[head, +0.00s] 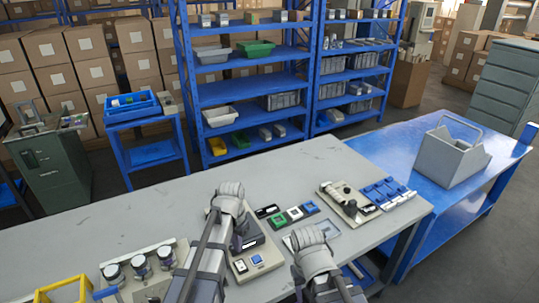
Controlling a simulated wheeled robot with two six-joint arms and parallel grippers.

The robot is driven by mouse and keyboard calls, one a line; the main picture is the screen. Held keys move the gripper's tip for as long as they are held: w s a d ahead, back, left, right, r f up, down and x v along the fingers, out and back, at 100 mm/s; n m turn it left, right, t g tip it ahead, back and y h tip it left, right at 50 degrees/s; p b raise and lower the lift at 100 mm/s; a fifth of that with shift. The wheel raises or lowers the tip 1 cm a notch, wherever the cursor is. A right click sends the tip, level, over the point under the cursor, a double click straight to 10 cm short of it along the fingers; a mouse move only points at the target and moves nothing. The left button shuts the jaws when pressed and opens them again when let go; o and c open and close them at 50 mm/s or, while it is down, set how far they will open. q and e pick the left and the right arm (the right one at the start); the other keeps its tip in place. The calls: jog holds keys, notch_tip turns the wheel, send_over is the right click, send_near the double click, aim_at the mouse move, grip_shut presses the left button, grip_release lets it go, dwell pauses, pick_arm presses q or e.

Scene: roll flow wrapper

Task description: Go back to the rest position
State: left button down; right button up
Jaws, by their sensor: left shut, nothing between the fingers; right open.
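My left gripper (230,197) is over the middle of the grey worktable (120,215), above a small beige device with a dark part. It is shut and nothing shows in it. My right gripper (312,245) is lower and to the right, near the front edge of the table, beside a light frame-like plate (322,229). It is open; its fingertips are largely hidden behind its own body. No object shows in it.
On the table are a unit with silver knobs (140,262), a yellow frame (66,291), small coloured switches (295,214) and a lever device (349,199) beside blue-handled clamps (387,192). A blue table (415,150) bears a grey tote (449,155). The table's left rear is clear.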

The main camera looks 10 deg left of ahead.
pick_arm(q)
jog(key=s+d+n+y, duration=0.1)
jog(key=s+d, duration=0.9)
jog(key=s, duration=0.4)
jog(key=shift+s+d, duration=0.15)
jog(key=shift+d, duration=0.05)
